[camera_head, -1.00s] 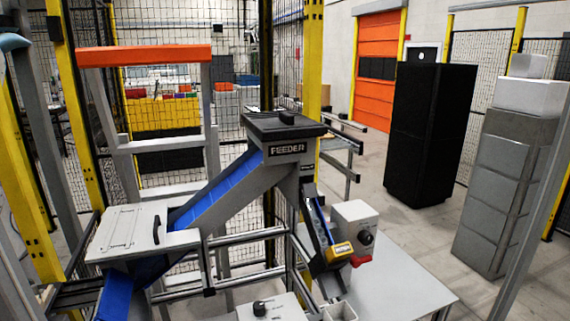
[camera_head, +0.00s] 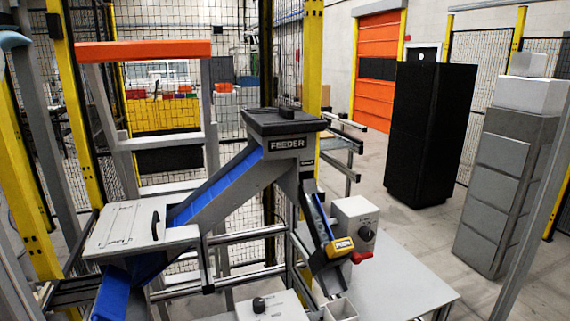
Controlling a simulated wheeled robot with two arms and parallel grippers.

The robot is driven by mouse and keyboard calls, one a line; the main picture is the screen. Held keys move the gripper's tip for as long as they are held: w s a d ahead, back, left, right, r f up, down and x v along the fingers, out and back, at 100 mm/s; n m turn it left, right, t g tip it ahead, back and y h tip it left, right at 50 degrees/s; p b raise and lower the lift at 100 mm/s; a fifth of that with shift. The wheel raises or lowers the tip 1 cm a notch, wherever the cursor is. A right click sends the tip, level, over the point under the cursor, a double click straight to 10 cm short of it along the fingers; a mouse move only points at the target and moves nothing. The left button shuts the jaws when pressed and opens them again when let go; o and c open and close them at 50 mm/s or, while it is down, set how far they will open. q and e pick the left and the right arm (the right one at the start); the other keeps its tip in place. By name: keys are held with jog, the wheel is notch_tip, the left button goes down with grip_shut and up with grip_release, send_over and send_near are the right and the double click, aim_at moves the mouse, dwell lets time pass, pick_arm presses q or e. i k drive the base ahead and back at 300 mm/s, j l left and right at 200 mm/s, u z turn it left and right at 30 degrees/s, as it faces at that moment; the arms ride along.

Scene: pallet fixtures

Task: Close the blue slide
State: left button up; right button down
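A long blue slide (camera_head: 220,184) runs from the grey feeder (camera_head: 286,124), marked FEEDER, down to the lower left. A grey panel (camera_head: 130,228) with a black handle lies over its lower middle, and blue shows again below it. A short dark chute (camera_head: 309,215) hangs under the feeder on the right. A narrow blue strip (camera_head: 323,216) runs along it to a yellow piece (camera_head: 339,246) with small lettering. I cannot tell whether the strip is a cover or the channel. Neither of my grippers shows.
A grey box (camera_head: 355,222) with a dark knob stands beside the short chute, above a pale table (camera_head: 400,280) with clear room. Yellow posts and mesh fencing stand behind.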

aim_at(112, 302)
jog(key=i+j+u, duration=0.1)
jog(key=u, duration=0.25)
jog(key=i+u, duration=0.2)
jog(key=u, duration=0.2)
